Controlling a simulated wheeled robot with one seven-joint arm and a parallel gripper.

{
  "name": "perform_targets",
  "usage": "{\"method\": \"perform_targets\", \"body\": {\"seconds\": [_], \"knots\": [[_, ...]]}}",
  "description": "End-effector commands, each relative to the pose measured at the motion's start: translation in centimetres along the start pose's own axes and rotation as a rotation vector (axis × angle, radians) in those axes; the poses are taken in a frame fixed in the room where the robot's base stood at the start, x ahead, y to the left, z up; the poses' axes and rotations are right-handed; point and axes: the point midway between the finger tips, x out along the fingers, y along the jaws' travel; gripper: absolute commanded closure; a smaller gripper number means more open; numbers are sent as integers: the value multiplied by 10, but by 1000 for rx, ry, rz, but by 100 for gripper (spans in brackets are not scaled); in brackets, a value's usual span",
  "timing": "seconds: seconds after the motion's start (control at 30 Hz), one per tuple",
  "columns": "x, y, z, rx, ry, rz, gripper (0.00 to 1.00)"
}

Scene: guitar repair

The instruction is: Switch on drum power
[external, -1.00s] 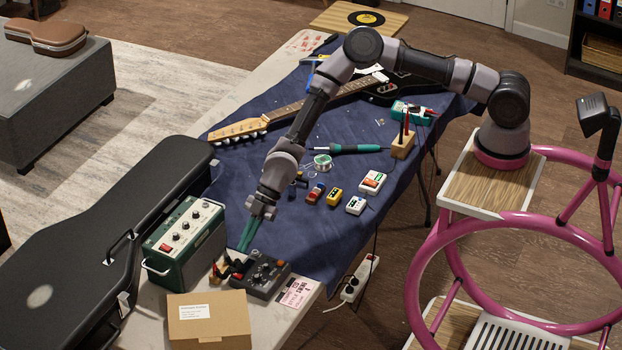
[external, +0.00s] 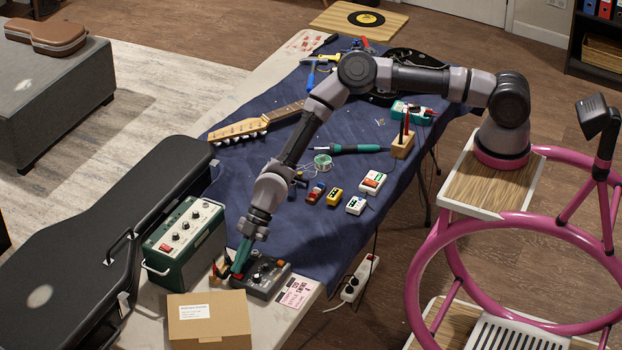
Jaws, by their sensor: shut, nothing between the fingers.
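A dark grey box with knobs and an orange-red button, which looks like the drum unit (external: 265,284), lies near the front end of the table. My gripper (external: 238,272) points down with its green fingers shut and empty. Its tips are at the left part of the box's top. I cannot tell whether they touch it. The fingers hide part of the box's left side, so the power switch's state cannot be seen.
A green amplifier (external: 186,243) with knobs and a red switch stands close left of my gripper. A cardboard box (external: 209,322) is in front. A black guitar case (external: 95,235) lies further left. Small pedals (external: 356,205) stand on the blue cloth (external: 300,235).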

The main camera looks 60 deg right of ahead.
Motion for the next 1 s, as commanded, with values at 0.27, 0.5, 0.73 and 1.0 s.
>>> {"method": "perform_targets", "body": {"seconds": [0.27, 0.5, 0.73, 1.0], "knots": [[3, 1, 4, 31, -3, -31, 100], [3, -6, 5, 31, -4, -33, 100], [2, -17, 4, 32, -5, -36, 100], [2, -19, 4, 33, -5, -37, 100]]}}
